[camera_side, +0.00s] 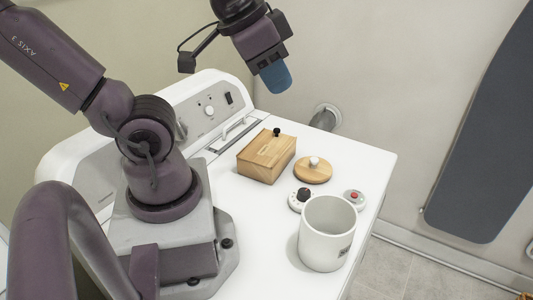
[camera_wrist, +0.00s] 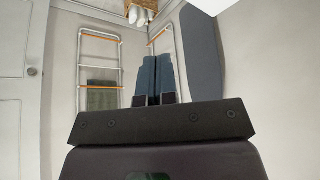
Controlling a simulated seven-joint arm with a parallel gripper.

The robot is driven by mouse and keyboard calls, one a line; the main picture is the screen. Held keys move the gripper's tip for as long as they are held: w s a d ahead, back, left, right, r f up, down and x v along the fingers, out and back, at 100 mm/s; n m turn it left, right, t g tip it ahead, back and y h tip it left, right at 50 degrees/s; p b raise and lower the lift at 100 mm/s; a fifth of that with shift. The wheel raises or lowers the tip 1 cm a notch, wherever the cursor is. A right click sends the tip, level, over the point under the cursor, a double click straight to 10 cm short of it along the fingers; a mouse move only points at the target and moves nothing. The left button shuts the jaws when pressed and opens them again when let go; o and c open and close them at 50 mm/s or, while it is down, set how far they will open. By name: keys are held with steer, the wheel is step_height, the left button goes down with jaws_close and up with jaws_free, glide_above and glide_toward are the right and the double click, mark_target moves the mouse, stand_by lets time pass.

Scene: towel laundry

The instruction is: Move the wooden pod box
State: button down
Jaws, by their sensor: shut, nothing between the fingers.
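The wooden pod box (camera_side: 265,159) sits on the white machine top in the side view, near the control panel. Its wooden lid is on, with a small black knob at the far edge. My gripper (camera_side: 276,77) is in the air above and beyond the box, apart from it. Its blue fingers are together and hold nothing. In the wrist view my gripper's fingers (camera_wrist: 153,76) also show closed side by side, pointing at the room. The box is not in the wrist view.
A round wooden lid (camera_side: 313,172) with a pale knob lies right of the box. A black-knobbed dial (camera_side: 302,199), a red-button disc (camera_side: 354,198) and a white canister (camera_side: 326,234) stand nearer. The white machine top (camera_side: 372,160) is bare at right. A grey ironing board (camera_side: 480,150) leans on the wall.

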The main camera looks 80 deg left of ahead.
steer(key=c, duration=1.8)
jaws_free()
steer(key=shift+c, duration=0.2)
steer(key=o, duration=0.4)
steer(key=shift+c, duration=0.2)
steer(key=o, duration=0.4)
steer(key=shift+a+f, duration=0.2)
steer(key=shift+a, duration=0.15)
steer(key=shift+o, duration=0.9)
steer(key=w+a+f+n+g+y, duration=0.1)
steer(key=w+a+f+n+g, duration=0.2)
steer(key=a, duration=0.3)
steer(key=shift+a+f, duration=0.15)
steer(key=shift+a, duration=0.05)
steer(key=w+a+f+m+g, duration=0.1)
steer(key=w+a+f+m, duration=0.1)
steer(key=a, duration=0.5)
steer(key=w+a+f+m, duration=0.1)
steer(key=a+f+m, duration=0.4)
steer(key=a, duration=0.3)
steer(key=w+a+f+m+g+h, duration=0.1)
steer(key=a+f+m, duration=0.3)
steer(key=a, duration=0.4)
steer(key=shift+w+g, duration=0.3)
steer(key=shift+w, duration=0.55)
